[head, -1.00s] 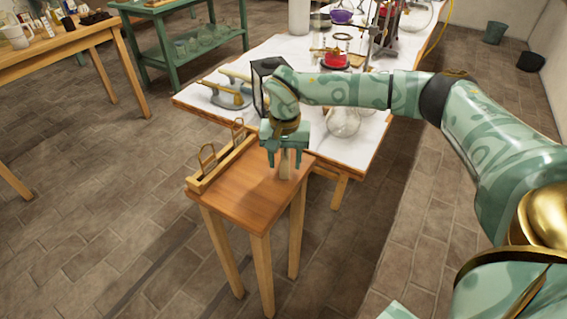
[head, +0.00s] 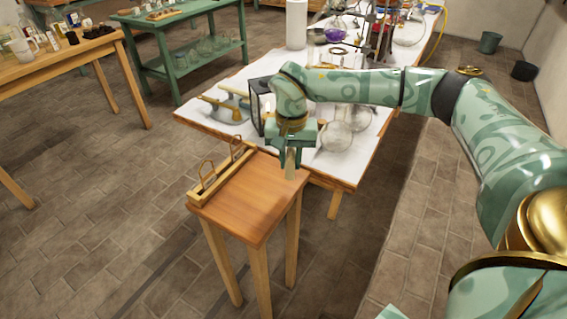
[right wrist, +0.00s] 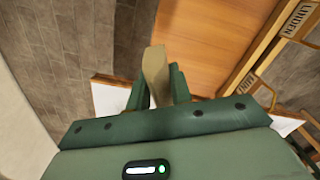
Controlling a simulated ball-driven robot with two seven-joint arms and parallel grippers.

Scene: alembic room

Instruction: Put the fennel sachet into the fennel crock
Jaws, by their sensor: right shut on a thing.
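My right gripper (head: 290,162) is shut on a small tan sachet (right wrist: 156,72), which sticks out beyond the fingers. In the head view the sachet (head: 290,166) hangs at the far right corner of the small wooden stand (head: 248,205); I cannot tell its exact height. No label on the sachet can be read. No crock can be made out as the fennel crock. My left gripper is not in view.
A wooden rack (head: 222,172) with upright loops runs along the stand's left side; a tag (right wrist: 298,20) there reads "LINDEN". Behind is a white-topped table (head: 230,80) with glassware and a dark-framed lantern (head: 259,105). Bare floor surrounds the stand's front.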

